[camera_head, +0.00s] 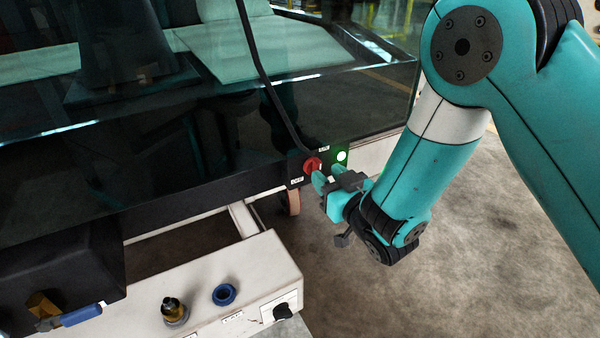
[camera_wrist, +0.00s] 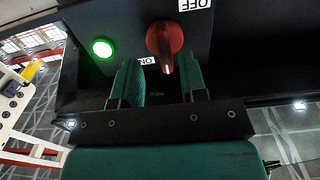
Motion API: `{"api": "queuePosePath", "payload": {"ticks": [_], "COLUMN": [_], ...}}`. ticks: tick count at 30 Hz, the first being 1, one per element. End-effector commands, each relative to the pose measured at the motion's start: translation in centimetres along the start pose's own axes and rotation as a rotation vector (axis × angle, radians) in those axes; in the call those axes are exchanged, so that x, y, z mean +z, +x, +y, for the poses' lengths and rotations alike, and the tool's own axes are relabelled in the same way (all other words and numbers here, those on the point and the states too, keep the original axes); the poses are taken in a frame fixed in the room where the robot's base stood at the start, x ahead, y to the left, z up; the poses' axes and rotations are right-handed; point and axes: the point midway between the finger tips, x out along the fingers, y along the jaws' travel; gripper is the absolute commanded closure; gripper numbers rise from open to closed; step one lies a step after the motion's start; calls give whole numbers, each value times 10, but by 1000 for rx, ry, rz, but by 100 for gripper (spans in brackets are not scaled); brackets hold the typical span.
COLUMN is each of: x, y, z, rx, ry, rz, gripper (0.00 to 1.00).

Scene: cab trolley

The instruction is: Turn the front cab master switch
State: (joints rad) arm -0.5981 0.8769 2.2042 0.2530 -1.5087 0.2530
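The master switch is a red rotary knob (camera_head: 312,164) on the dark panel at the cab's lower corner. In the wrist view the knob (camera_wrist: 164,42) sits at the upper middle, its narrow handle pointing down toward my gripper. An OFF label (camera_wrist: 194,4) is above right of it and an ON label (camera_wrist: 147,61) below left, both upside down. My gripper (camera_head: 328,177) is right at the panel, below the knob in the picture. In the wrist view its two teal fingers (camera_wrist: 161,78) are spread, with the handle tip near the gap. I cannot tell whether they touch it.
A lit green lamp (camera_head: 342,155) is beside the knob. A black cable (camera_head: 262,75) runs down the glass to the panel. A white box (camera_head: 245,270) below carries a blue ring (camera_head: 224,294), a brass fitting (camera_head: 174,310) and a black knob (camera_head: 281,311). Floor at right is clear.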

Motion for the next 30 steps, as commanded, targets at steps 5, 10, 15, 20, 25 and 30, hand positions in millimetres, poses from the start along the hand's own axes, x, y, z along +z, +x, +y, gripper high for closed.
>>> {"api": "queuePosePath", "payload": {"ticks": [5,10,15,20,25,30], "x": [0,0,0,0,0,0], "y": [8,12,13,13,13,13], "z": [-2,-10,-15,-16,-15,-14], "rx": [3,-7,-15,-16,-15,-14], "ry": [-1,0,0,0,-1,-27], "rz": [1,0,0,0,0,0], "gripper": [61,61,65,100,100,100]}}
